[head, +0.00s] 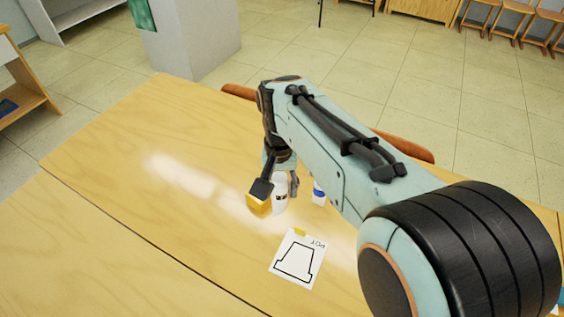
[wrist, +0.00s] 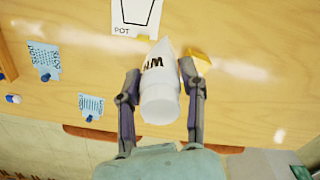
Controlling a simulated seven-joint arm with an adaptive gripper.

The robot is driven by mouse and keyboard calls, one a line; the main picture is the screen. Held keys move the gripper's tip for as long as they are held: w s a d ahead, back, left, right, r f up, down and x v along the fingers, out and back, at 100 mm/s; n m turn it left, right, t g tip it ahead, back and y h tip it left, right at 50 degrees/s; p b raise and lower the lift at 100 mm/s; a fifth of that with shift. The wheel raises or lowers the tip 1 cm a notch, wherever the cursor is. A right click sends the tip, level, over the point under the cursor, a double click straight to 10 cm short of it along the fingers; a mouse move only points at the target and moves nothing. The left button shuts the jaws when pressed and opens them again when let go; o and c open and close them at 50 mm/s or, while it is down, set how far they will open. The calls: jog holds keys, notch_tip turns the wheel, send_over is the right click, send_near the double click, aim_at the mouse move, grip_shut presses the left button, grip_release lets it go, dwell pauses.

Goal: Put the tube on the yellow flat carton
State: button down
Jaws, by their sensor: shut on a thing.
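My gripper (head: 278,189) is shut on the white tube (head: 280,202), with one finger on each side of it. In the wrist view the tube (wrist: 159,97) lies between the two fingers (wrist: 160,72), and dark lettering shows on it. The yellow flat carton (head: 257,207) is on the table just left of the tube in the head view, partly hidden by a finger. In the wrist view the carton (wrist: 200,60) shows to the right of the tube's far end, partly covered by a finger. The gap between tube and carton is hard to judge.
A sheet with a pot outline (head: 298,260) lies on the wooden table (head: 130,140). The table left of the carton is clear.

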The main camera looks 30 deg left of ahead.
jog(key=shift+w+a+f, duration=1.5)
jog(key=shift+a+f, duration=0.3)
jog(key=shift+f, duration=0.4)
jog(key=shift+w+a+f, duration=1.5)
jog(key=shift+a+f, duration=0.25)
jog(key=shift+f, duration=0.4)
jog(key=shift+w+a+f, duration=1.5)
jog(key=shift+a+f, duration=0.3)
jog(key=shift+f, duration=0.4)
jog(key=c, duration=0.6)
grip_release()
jog(key=shift+f, duration=0.15)
